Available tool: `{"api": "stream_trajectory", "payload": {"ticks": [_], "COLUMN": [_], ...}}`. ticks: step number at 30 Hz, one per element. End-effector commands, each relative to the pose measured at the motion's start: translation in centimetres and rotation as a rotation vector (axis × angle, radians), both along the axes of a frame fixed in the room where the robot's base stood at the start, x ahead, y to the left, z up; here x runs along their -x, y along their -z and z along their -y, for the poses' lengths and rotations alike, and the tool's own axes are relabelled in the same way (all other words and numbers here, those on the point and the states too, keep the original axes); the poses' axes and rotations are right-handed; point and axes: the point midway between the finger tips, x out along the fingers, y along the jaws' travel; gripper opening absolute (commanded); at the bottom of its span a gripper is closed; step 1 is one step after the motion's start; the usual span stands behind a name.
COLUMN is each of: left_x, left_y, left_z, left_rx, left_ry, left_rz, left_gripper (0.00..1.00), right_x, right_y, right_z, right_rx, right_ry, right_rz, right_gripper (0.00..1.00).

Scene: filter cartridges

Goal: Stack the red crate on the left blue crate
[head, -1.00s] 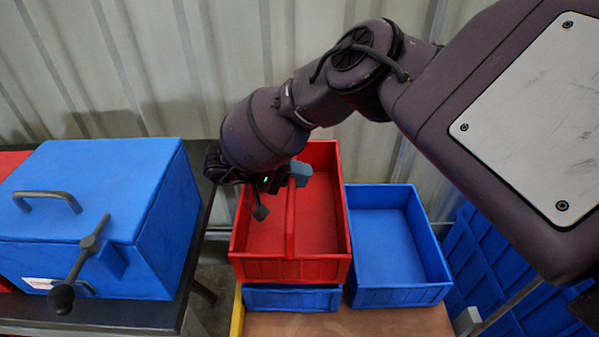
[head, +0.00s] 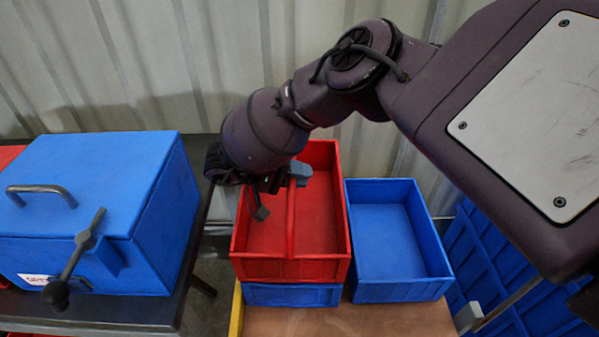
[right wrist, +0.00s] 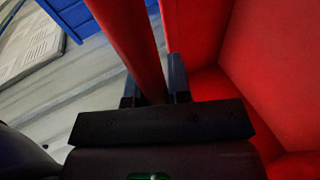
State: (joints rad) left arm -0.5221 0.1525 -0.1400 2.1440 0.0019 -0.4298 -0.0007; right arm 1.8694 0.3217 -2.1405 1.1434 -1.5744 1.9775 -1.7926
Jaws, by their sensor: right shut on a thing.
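The red crate (head: 320,210) sits directly above the left blue crate (head: 292,295) in the head view. Only a strip of that blue crate's front wall shows beneath it; I cannot tell whether their rims are seated together. A red bar (head: 291,220) runs lengthwise across the crate's top. My right gripper (head: 281,192) reaches down over the crate and is shut on this bar. The right wrist view shows the red bar (right wrist: 130,35) between the dark fingers of the gripper (right wrist: 154,85). My left gripper is not in view.
An empty blue crate (head: 398,289) stands close on the right, on the same brown surface (head: 345,321). A blue lidded box (head: 95,190) with a handle and lever sits on a dark table (head: 150,313) at left. A corrugated wall (head: 130,60) is behind.

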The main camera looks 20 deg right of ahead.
Motion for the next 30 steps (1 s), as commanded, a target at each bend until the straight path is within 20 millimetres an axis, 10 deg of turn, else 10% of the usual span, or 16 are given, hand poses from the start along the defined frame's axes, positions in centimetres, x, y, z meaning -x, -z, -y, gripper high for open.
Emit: {"api": "stream_trajectory", "payload": {"ticks": [28,30], "left_x": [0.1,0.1], "left_y": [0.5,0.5], "left_z": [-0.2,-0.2], "left_rx": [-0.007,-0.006], "left_ry": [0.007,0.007], "left_rz": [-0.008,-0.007], "left_gripper": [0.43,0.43], "right_x": [-0.1,-0.1], "right_y": [1.7,1.6], "right_z": [0.0,0.0], "right_rx": [0.000,0.000], "right_ry": [0.000,0.001], "right_rz": [0.001,0.002], "right_gripper": [0.00,0.28]}}
